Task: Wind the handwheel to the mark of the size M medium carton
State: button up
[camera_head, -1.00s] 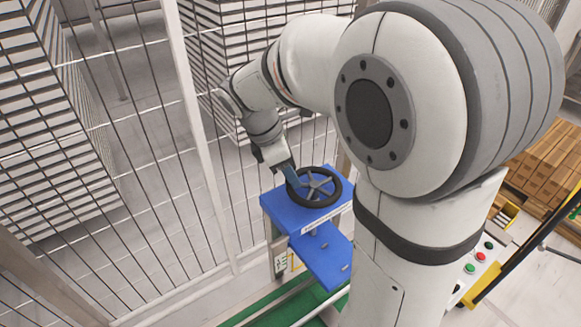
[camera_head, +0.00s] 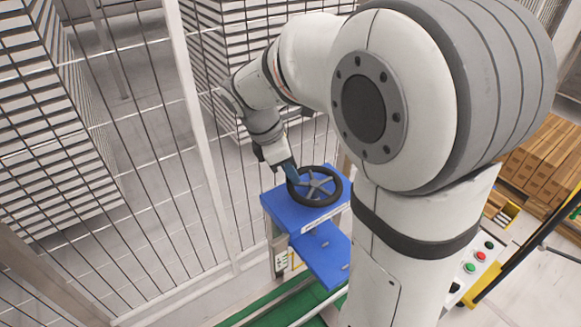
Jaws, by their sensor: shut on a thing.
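The black spoked handwheel (camera_head: 333,190) lies flat on top of a blue housing (camera_head: 279,209). A light label strip (camera_head: 326,219) runs along the housing's front edge; its marks are too small to read. My gripper (camera_head: 293,175) reaches down from the upper left and is shut on the handwheel at the left part of its rim. The fingertips are small and partly hidden against the dark wheel. No carton size mark can be made out.
A wire mesh fence (camera_head: 150,170) stands close on the left, with stacked flat sheets (camera_head: 50,130) behind it. My own arm covers the middle right. A control panel (camera_head: 475,265) with coloured buttons and brown cartons (camera_head: 545,165) are at the right. A green strip (camera_head: 285,308) lies below.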

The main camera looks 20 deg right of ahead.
aim_at(302, 168)
jog(key=m+p, duration=0.1)
jog(key=w+m+g, duration=0.1)
jog(key=m, duration=0.1)
jog(key=shift+w+d+r+p, duration=0.15)
jog(key=shift+d+p, duration=0.25)
jog(key=m, duration=0.2)
jog(key=w+d+m+g+y+p, duration=0.1)
jog(key=m, duration=0.1)
jog(key=shift+w+d, duration=0.1)
jog(key=shift+d, duration=0.1)
jog(key=m, duration=0.1)
jog(key=d+m+g+y+p, duration=0.1)
jog(key=m, duration=0.1)
jog(key=shift+w+d, duration=0.25)
jog(key=shift+w, duration=0.05)
jog(key=shift+w+d+m+g+y+p, duration=0.1)
jog(key=shift+d+m+g+y+p, duration=0.2)
jog(key=shift+m, duration=0.6)
jog(key=shift+d+m+g+y+p, duration=0.1)
jog(key=shift+d+m+y+p, duration=0.25)
jog(key=shift+m, duration=0.55)
jog(key=shift+d, duration=0.1)
jog(key=o, duration=0.9)
